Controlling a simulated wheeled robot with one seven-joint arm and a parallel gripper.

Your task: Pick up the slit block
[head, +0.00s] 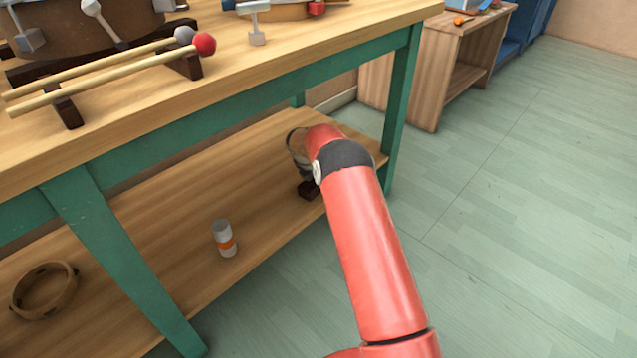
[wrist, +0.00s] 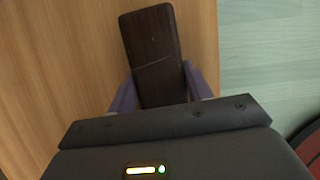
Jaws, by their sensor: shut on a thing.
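The slit block (wrist: 152,50) is a dark brown wooden block with a thin slanting slit across its face. In the wrist view it stands out between the two purple fingers of my gripper (wrist: 160,88), which are shut on its near part. In the head view the dark block (head: 308,190) shows at the right end of the lower shelf, below my red arm. The arm hides most of my gripper there. I cannot tell whether the block touches the shelf.
The green-framed table top above carries mallets (head: 120,78) on dark rests. A green leg (head: 402,110) stands close behind my arm. Open floor lies right.

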